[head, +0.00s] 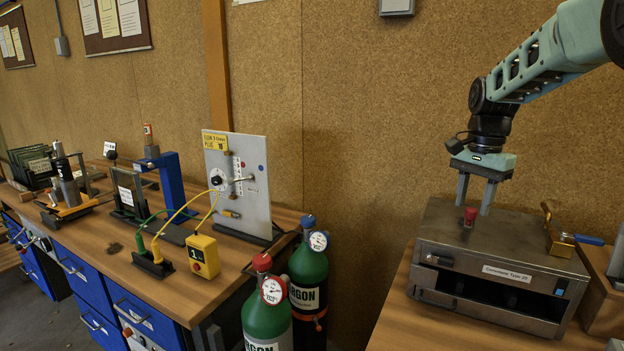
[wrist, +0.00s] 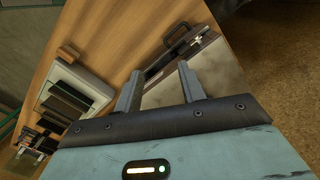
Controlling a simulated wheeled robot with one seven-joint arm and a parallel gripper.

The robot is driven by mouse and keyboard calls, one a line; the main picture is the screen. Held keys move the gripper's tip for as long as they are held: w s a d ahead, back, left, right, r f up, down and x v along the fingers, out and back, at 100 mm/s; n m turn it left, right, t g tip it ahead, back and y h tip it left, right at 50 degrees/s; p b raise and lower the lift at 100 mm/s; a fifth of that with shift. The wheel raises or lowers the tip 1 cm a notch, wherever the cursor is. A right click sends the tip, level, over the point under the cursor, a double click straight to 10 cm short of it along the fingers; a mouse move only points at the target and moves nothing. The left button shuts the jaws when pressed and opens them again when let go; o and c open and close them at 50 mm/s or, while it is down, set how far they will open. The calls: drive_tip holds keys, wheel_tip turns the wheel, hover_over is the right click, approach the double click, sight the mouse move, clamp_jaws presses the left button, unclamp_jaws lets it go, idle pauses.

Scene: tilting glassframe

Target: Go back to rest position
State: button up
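My gripper (head: 473,208) hangs at the right, fingers pointing down, above a grey metal box (head: 470,238) labelled "Consumable Type: 20". Its two fingers stand apart. In the wrist view my gripper (wrist: 160,72) is also open, with nothing held between the fingers. I cannot tell whether the fingertips touch the box.
A brass-coloured tool with a blue handle (head: 588,239) lies at the box's right. Green gas cylinders (head: 268,317) stand between the two benches. The left bench (head: 105,242) carries a grey upright panel (head: 252,180) and several fixtures. A corkboard wall (head: 370,130) is behind.

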drive_tip(key=s+a+f+n+y, duration=0.1)
drive_tip(key=s+a+f+n, duration=0.1)
drive_tip(key=s+a+n, duration=0.5)
drive_tip(key=s+a+f+n, duration=0.2)
drive_tip(key=s+a+n, duration=0.1)
drive_tip(key=s+a, duration=0.8)
drive_tip(key=s+a+f+n, duration=0.2)
drive_tip(key=s+n, duration=0.3)
drive_tip(key=s, duration=0.3)
drive_tip(key=s+a+f+n, duration=0.3)
drive_tip(key=s+n, duration=0.2)
drive_tip(key=s, duration=0.3)
drive_tip(key=shift+s+a+h+b, duration=0.25)
drive_tip(key=shift+s+h+b, duration=0.1)
drive_tip(key=shift+b, duration=0.1)
